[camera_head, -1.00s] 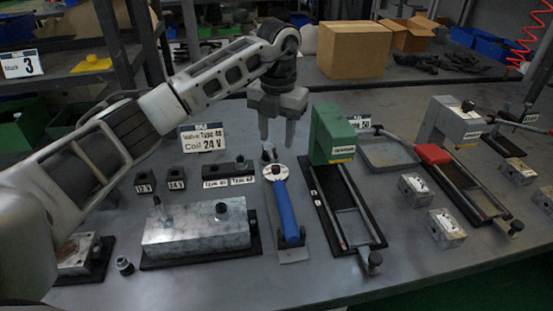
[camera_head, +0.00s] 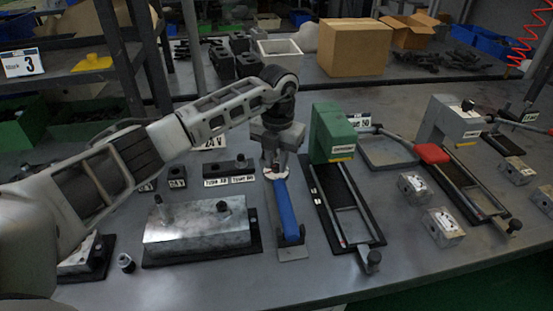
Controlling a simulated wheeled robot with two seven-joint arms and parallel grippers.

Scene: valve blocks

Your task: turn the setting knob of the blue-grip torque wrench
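The torque wrench with a blue grip (camera_head: 286,212) lies on a grey plate on the table, its length pointing away from me. Its round white head (camera_head: 275,173) is at the far end. My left gripper (camera_head: 275,166) points down over this head, with its fingers on either side of the setting knob area. The knob itself is mostly hidden by the fingers, and I cannot tell whether they touch it. My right gripper is not in view.
A green-headed fixture (camera_head: 331,134) stands close to the right of the wrench. A metal valve block (camera_head: 197,226) lies to the left, with small labelled black blocks (camera_head: 230,172) behind it. A red-handled fixture (camera_head: 432,154) and loose metal blocks stand farther right.

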